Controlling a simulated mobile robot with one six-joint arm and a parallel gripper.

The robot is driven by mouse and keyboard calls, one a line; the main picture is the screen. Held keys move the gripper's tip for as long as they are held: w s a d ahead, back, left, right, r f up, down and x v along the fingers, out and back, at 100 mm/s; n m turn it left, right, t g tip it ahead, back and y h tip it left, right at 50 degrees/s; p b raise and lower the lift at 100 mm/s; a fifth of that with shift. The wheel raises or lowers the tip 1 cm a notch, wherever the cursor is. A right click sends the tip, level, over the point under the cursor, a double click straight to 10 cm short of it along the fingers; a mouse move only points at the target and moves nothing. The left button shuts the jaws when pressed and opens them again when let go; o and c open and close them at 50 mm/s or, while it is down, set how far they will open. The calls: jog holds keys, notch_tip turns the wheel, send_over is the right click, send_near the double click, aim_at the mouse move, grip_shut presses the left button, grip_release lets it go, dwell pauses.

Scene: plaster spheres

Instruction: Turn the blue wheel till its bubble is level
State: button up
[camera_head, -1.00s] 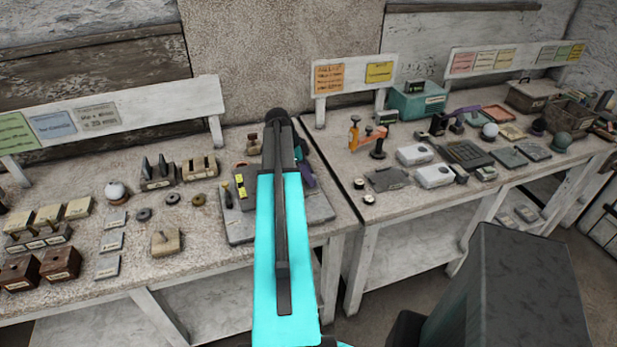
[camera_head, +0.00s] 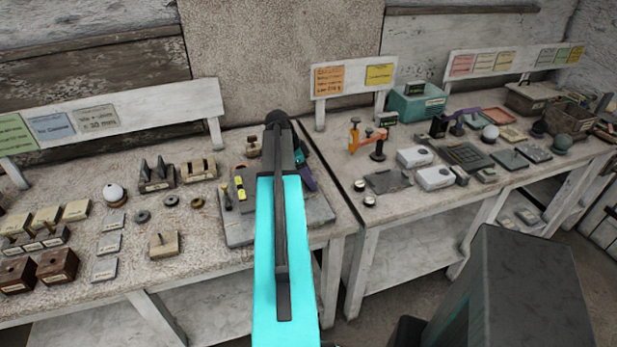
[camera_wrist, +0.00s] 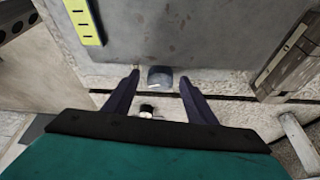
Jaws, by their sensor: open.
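A small dark blue-grey wheel (camera_wrist: 160,78) with a white mark sits at the edge of a grey plate (camera_wrist: 185,35) in the wrist view. My gripper (camera_wrist: 158,80) is open, with one dark purple finger on each side of the wheel and a visible gap at both sides. A yellow level vial (camera_wrist: 84,20) with dark marks lies on the plate at the upper left; its bubble cannot be read. The wheel is hidden there, and only part of my gripper shows.
A small round black-and-white piece (camera_wrist: 147,110) shows between my fingers, nearer the gripper body. In the head view, a white sphere on a stand (camera_head: 114,193) and several small blocks stand left of the plate.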

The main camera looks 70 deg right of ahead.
jog(key=shift+r, duration=0.1)
jog(key=b+v, duration=0.3)
jog(key=v, duration=1)
jog(key=shift+w+r, duration=0.2)
jog(key=shift+r, duration=0.05)
jog(key=shift+a, duration=0.1)
dwell(0.3)
